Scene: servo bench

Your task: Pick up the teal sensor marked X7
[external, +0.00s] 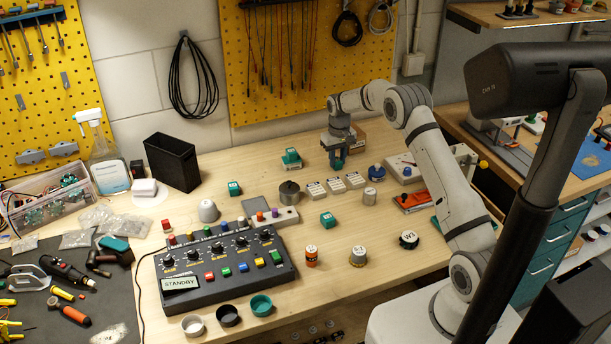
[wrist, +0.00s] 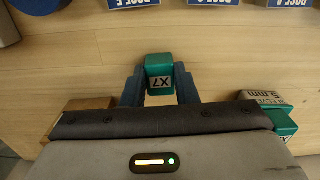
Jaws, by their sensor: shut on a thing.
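A teal sensor marked X7 (wrist: 159,72) sits between the two fingers of my gripper (wrist: 159,90) in the wrist view, its label turned on its side. The gripper is shut on it, one finger on each side. In the external view, my gripper (external: 338,163) points down at the back of the bench, with a bit of teal between its fingers. I cannot tell whether the sensor touches the bench top. Another teal piece with a partly hidden label (wrist: 281,122) lies at the right in the wrist view.
Other teal pieces stand on the bench: one at the back (external: 291,158), one at the left (external: 234,188) and one in the middle (external: 327,219). Small labelled blocks (external: 335,186) stand in front of my gripper. A control box (external: 225,262) fills the front left. A brown block (wrist: 88,104) is beside my gripper.

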